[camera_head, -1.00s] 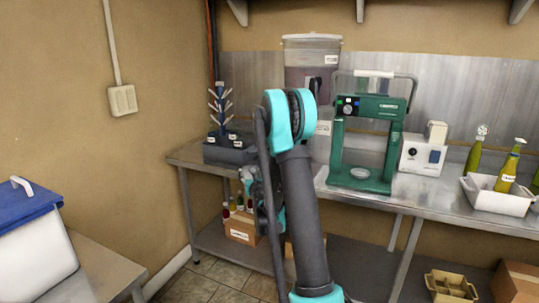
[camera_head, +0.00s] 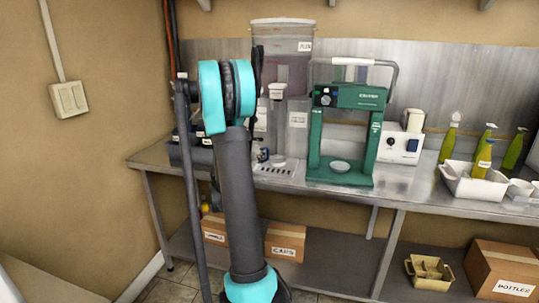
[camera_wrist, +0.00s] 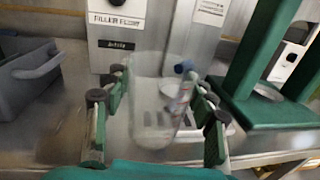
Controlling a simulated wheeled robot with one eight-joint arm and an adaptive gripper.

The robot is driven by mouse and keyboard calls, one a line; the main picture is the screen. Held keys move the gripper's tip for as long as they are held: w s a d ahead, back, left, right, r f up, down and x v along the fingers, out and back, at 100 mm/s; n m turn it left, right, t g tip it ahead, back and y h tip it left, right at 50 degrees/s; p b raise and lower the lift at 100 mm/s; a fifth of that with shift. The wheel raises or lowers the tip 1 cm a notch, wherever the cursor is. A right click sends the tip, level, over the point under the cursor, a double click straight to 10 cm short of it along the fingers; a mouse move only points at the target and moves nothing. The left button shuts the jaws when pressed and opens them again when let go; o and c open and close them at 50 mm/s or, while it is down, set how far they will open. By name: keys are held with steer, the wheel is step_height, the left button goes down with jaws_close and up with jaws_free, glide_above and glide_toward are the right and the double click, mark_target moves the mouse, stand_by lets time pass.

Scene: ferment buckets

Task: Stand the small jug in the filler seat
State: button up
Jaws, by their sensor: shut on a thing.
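The small jug (camera_wrist: 150,115) is a clear, see-through vessel in the middle of the wrist view, slightly blurred. My gripper (camera_wrist: 158,90) is shut on it, with green fingers and dark pads on both sides. Behind the jug stands the grey filler (camera_wrist: 118,45) with a label on its front. The filler also shows in the head view (camera_head: 297,120), below a large clear tank (camera_head: 285,60). Its seat, a slotted plate (camera_head: 276,168), lies at the base. In the wrist view the jug partly covers the slotted plate. In the head view my arm hides most of the gripper and jug.
A green press (camera_head: 345,130) stands just right of the filler. A grey bin (camera_wrist: 28,75) is left of it in the wrist view. A white box device (camera_head: 400,145), a white tray (camera_head: 475,185) and several bottles stand farther right on the steel bench (camera_head: 420,192).

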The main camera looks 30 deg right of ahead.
steer(key=s+d+g, duration=0.1)
steer(key=s, duration=0.1)
steer(key=s+d+m+g+h, duration=0.1)
steer(key=d, duration=0.1)
steer(key=s+d+r+m+g, duration=0.1)
steer(key=s, duration=0.1)
steer(key=shift+s+d+h, duration=0.3)
steer(key=shift+w+d+f, duration=0.15)
steer(key=shift+w+d, duration=1.25)
steer(key=shift+d, duration=0.25)
steer(key=shift+w+d+f, duration=0.15)
steer(key=shift+w+d, duration=1.2)
steer(key=shift+d, duration=0.3)
steer(key=shift+w+d+f, duration=0.15)
steer(key=shift+w+d, duration=1.25)
steer(key=shift+d, duration=0.25)
steer(key=shift+s+a+f, duration=0.1)
steer(key=shift+f, duration=1)
steer(key=shift+c, duration=0.6)
steer(key=o, duration=1.3)
steer(key=shift+f, duration=0.1)
steer(key=v, duration=1.2)
